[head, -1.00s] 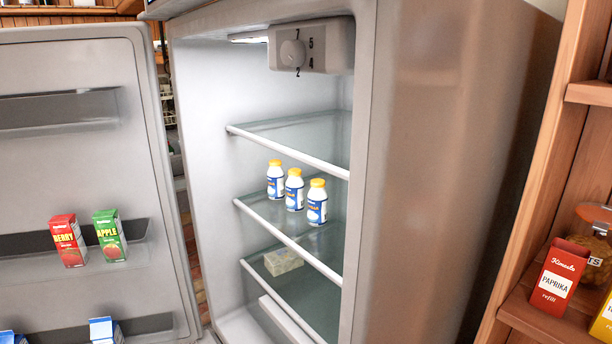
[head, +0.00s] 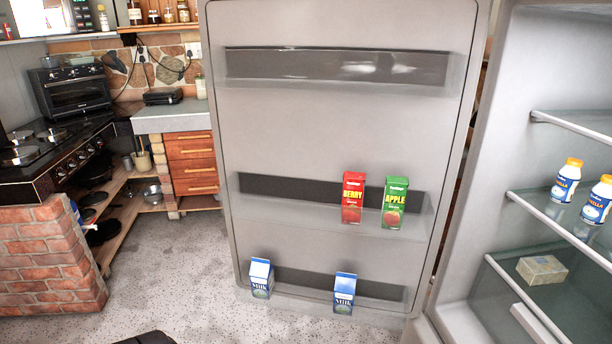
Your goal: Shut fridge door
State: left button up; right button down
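The fridge door (head: 320,130) stands wide open in the middle of the head view, its inner side facing me. Its shelves hold a red berry carton (head: 353,198), a green apple carton (head: 394,203) and two blue and white milk cartons (head: 261,278) (head: 344,293). The fridge body (head: 480,220) is at the right, cut by the frame edge. On its glass shelves are two bottles with yellow caps (head: 566,181) (head: 597,200) and a pale block (head: 542,270). Neither of my grippers shows.
A brick plinth (head: 45,262) with a black stove top (head: 60,152) stands at the left. A counter with wooden drawers (head: 191,160) is behind, left of the door. Speckled floor (head: 180,275) is clear between the plinth and the door.

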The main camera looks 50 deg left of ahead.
aim_at(302, 94)
jog(key=j+z, duration=0.15)
jog(key=j, duration=0.35)
jog(key=k+j+z, duration=0.2)
jog(key=j, duration=0.25)
jog(key=j+z, duration=0.15)
jog(key=j, duration=0.35)
jog(key=k+j+z, duration=0.2)
jog(key=j, duration=0.25)
jog(key=j+z, duration=0.15)
jog(key=j, duration=0.3)
jog(key=k+j+z, duration=0.2)
jog(key=j, duration=0.2)
jog(key=k+j+z, duration=0.35)
jog(key=k+j, duration=0.15)
jog(key=j, duration=0.2)
